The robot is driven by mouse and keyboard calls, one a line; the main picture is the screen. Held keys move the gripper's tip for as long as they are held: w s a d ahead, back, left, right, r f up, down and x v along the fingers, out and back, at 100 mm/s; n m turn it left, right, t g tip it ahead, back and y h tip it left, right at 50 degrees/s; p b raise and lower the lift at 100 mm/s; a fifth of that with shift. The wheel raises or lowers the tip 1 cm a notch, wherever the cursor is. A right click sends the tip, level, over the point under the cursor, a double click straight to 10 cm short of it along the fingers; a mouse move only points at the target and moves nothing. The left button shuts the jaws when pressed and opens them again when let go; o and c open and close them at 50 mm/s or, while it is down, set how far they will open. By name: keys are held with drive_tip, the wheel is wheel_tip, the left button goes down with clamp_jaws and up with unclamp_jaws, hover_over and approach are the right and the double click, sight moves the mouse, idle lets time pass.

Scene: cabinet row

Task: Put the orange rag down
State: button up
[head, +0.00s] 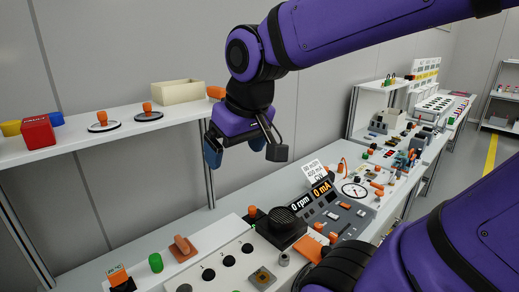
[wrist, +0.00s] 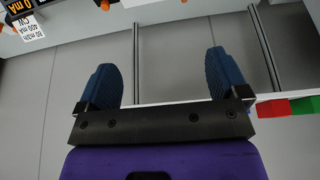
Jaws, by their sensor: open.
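My gripper (head: 235,150) is open, with its blue fingers hanging in front of the wall, above the bench and near the right end of the shelf. In the wrist view my gripper (wrist: 160,78) is spread wide with nothing between the fingers. No orange rag can be made out for certain. A flat orange piece (head: 308,247) lies on the bench beside the dark control unit, partly hidden by my arm. A small orange shape (head: 216,92) shows at the shelf's right end, partly behind my wrist. I cannot tell whether either is the rag.
The white shelf (head: 80,149) holds a red box (head: 38,132), two orange-knobbed discs and a cream bin (head: 178,92). A bare bench strip lies below the gripper.

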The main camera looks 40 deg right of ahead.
drive_tip(key=shift+t, duration=0.4)
drive_tip(key=s, duration=0.2)
drive_tip(key=s+r, duration=0.1)
drive_tip(key=s, duration=0.2)
drive_tip(key=shift+s+d+r, duration=0.15)
drive_tip(key=shift+s+d, duration=0.15)
drive_tip(key=shift+s, duration=0.1)
idle(0.5)
drive_tip(key=shift+w, duration=0.25)
drive_tip(key=c, duration=0.6)
drive_tip(key=shift+g, duration=0.7)
drive_tip(key=w+f, duration=0.1)
drive_tip(key=w, duration=0.4)
drive_tip(key=w+a+f, duration=0.1)
drive_tip(key=w, duration=0.2)
drive_tip(key=shift+w+f, duration=0.2)
drive_tip(key=shift+f, duration=0.15)
drive_tip(key=shift+c, duration=0.7)
drive_tip(key=g, duration=0.4)
hover_over(181, 240)
wheel_tip(181, 240, down, 23)
drive_tip(key=shift+a+f, duration=0.15)
drive_tip(key=shift+f, duration=5.8)
